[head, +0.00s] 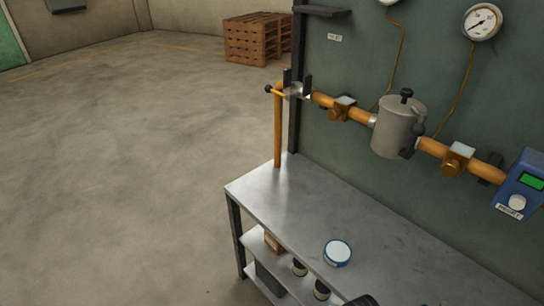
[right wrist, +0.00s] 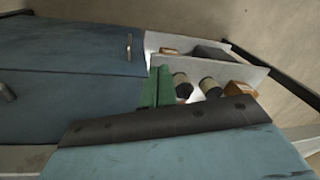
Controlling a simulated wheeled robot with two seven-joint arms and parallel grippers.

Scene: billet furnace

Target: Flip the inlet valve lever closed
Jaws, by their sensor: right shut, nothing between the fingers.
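Dark upright plates stand beside the valve. No gripper is near the lever. My right gripper (right wrist: 157,87) shows in the right wrist view as two green fingers, shut and empty, in front of the bench's lower shelf. The lever is not in that view. My left gripper is not in view.
The pipe (head: 436,148) carries a grey canister (head: 398,127) and brass fittings along the green panel. A blue box (head: 521,184) with a green display is at right. Open floor lies left; pallets (head: 257,39) stand behind.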

